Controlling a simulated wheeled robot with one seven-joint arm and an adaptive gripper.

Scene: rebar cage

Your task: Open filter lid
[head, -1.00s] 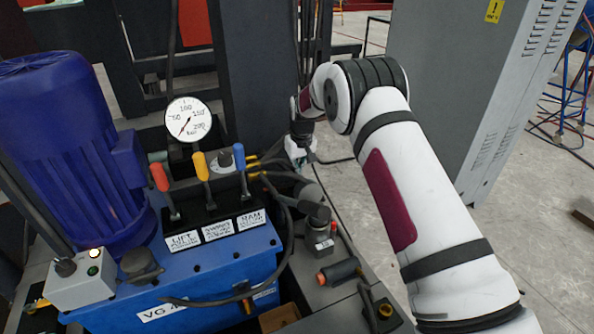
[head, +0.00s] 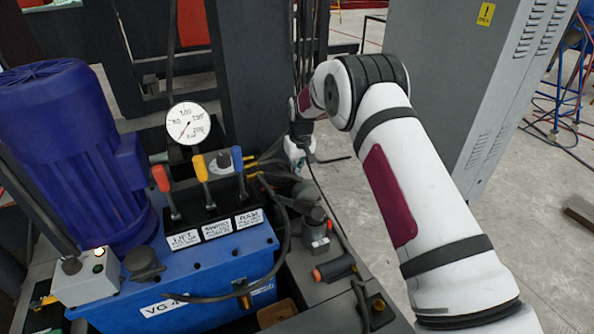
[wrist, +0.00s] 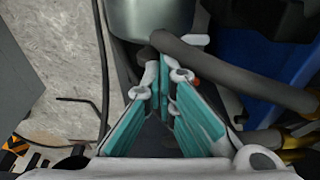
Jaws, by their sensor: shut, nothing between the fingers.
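My gripper (wrist: 164,69) has its teal-padded fingers drawn together at the tips, with nothing between them. A grey metal cylinder (wrist: 151,17) is just beyond the fingertips in the wrist view, and a thick dark hose (wrist: 235,73) runs from near the tips to the right. I cannot tell whether the tips touch either one. In the head view a dark-capped round fitting (head: 314,216) stands right of the blue tank and may be the filter; its lid looks seated. My arm reaches past it towards the back, and my fingertips are hard to make out there.
The blue tank (head: 215,262) carries several coloured levers, a gauge (head: 190,123) and a blue motor (head: 62,150). Hoses and cables crowd the space around my wrist. A grey cabinet (head: 455,80) stands to the right, with open concrete floor (head: 515,240) in front.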

